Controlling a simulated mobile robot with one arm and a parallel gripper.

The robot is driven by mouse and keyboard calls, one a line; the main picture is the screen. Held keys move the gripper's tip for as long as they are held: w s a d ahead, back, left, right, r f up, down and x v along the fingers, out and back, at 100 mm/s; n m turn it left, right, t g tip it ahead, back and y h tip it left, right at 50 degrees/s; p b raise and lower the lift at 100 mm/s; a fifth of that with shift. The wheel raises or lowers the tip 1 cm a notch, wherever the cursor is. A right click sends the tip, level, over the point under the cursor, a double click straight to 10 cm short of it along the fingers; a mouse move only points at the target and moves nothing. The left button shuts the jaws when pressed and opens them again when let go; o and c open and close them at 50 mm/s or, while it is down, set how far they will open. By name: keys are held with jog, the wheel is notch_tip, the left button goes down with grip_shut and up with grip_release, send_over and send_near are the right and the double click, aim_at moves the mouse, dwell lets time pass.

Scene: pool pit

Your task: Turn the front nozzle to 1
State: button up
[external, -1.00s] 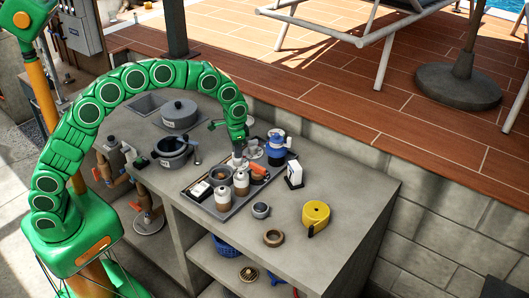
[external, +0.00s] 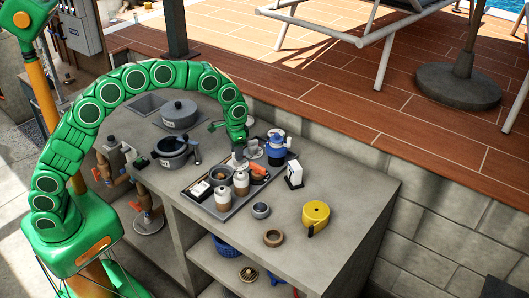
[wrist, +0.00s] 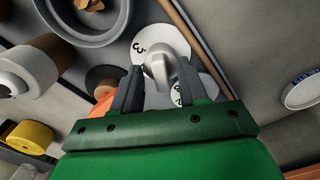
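The wrist view shows a grey nozzle (wrist: 158,62) on a round white dial plate (wrist: 142,38). A "3" shows at the plate's upper left, and a second white disc (wrist: 180,96) with a numeral, perhaps "2", shows partly below it. My gripper (wrist: 160,68) has its two dark fingers apart, one on each side of the nozzle's lower part. Whether they touch it is hard to tell. In the external view my gripper (external: 240,154) points down over the dark tray (external: 236,206), next to the pale nozzle plates (external: 252,144). My arm and gripper hide part of the nozzle there.
Beige cups (external: 223,198), an orange item (external: 260,170) and a blue-and-white jug (external: 277,150) crowd the tray. A white box (external: 294,174), small grey cup (external: 261,211), brown ring (external: 273,238) and yellow tape measure (external: 316,214) stand right of it. Grey pots (external: 171,153) stand to the left.

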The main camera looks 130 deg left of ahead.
jog(key=shift+r, duration=0.15)
jog(key=shift+r, duration=3.8)
